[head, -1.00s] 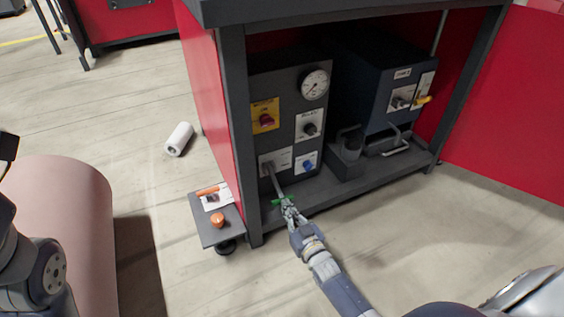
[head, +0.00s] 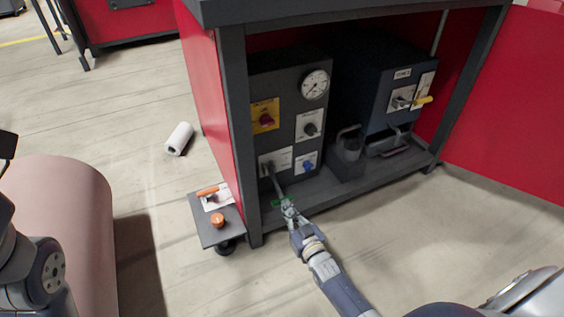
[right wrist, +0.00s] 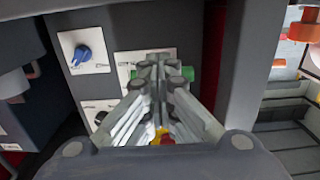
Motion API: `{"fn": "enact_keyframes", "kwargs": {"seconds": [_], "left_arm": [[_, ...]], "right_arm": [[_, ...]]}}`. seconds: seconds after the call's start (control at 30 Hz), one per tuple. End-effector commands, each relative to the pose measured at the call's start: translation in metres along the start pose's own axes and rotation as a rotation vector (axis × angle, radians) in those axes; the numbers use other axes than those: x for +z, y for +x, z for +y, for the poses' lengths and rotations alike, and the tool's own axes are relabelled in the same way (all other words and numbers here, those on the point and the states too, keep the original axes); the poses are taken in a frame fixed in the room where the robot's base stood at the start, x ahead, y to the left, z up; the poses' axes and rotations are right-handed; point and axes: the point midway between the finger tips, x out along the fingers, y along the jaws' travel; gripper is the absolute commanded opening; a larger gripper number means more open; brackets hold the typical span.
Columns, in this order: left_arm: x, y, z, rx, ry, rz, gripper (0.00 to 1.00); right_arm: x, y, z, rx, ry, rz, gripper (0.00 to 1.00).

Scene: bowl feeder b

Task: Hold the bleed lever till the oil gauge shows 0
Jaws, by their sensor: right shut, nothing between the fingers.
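The bleed lever (head: 275,184) is a grey bar with a green grip, sticking out from the lower left plate of the dark panel and slanting down toward the front. The green grip also shows in the right wrist view (right wrist: 188,74), behind my fingertips. My right gripper (head: 288,205) is shut with nothing between its fingers. Its tips are at the green grip, seemingly touching it; the exact contact is hidden. The round white gauge (head: 315,85) is at the panel's upper right; its value is too small to read. My left gripper is not in view.
The panel carries a red knob on a yellow plate (head: 265,115), a black selector (head: 310,129) and a blue knob (head: 307,165). A cabinet post (head: 238,150) stands close left of the lever. A small side shelf (head: 222,236) holds an orange knob. Open floor lies in front.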

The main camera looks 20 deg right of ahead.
Motion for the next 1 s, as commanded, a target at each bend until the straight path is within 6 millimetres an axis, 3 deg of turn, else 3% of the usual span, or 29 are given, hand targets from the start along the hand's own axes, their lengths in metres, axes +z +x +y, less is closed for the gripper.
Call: {"fn": "enact_keyframes", "kwargs": {"seconds": [0.03, 0.67, 1.0], "left_arm": [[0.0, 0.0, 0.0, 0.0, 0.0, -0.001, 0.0], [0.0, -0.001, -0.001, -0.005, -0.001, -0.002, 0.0], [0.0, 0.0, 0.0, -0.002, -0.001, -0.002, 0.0]], "right_arm": [[-0.007, 0.004, 0.001, 0.002, 0.0, 0.015, 0.0], [-0.01, 0.005, 0.001, 0.001, 0.0, 0.016, 0.0], [-0.048, 0.003, 0.002, 0.001, -0.002, 0.019, 0.0]]}}
